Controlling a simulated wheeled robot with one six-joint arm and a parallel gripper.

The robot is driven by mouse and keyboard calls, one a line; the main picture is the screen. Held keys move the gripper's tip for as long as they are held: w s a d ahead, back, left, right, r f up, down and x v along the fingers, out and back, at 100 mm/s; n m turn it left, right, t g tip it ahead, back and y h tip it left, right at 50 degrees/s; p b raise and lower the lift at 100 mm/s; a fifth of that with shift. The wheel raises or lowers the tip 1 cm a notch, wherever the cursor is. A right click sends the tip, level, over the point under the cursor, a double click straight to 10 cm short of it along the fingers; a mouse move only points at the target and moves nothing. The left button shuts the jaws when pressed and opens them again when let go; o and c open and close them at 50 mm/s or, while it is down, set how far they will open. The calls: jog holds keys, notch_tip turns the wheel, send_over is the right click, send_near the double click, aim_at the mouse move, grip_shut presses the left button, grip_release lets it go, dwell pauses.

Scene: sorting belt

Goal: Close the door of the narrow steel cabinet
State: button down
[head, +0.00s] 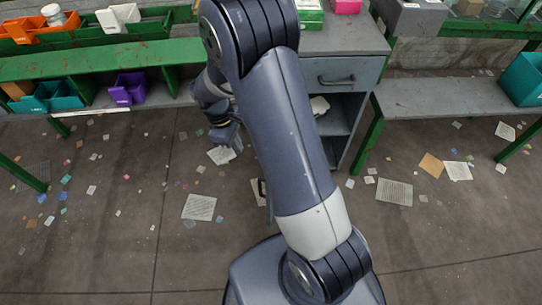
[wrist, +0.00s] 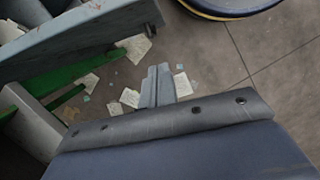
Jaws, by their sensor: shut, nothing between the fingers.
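The narrow grey steel cabinet (head: 345,75) stands behind my arm in the head view, with a closed drawer on top and an open compartment (head: 338,119) below. Its door is mostly hidden by my arm; a thin blue-grey strip left of the arm may be its edge, but I cannot tell. My gripper (head: 226,133) hangs low, left of the cabinet and in front of the green bench. In the wrist view my gripper (wrist: 157,86) shows its fingers together and empty, above the floor. A blue-grey panel (wrist: 75,38) crosses the upper left there; I cannot tell if it is the door.
A green bench (head: 110,61) with bins stands left of the cabinet. A grey-topped bench (head: 440,98) with green legs stands right of it. Papers (head: 199,207) and small scraps litter the floor. The foreground floor is otherwise open on both sides of my base.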

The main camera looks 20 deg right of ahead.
jog(key=s+d+f+b, duration=0.2)
jog(key=s+d+f, duration=0.2)
jog(key=f, duration=0.5)
jog(key=shift+d+f+b, duration=0.3)
jog(key=shift+d+f, duration=0.05)
jog(key=shift+d, duration=0.2)
jog(key=shift+d, duration=0.1)
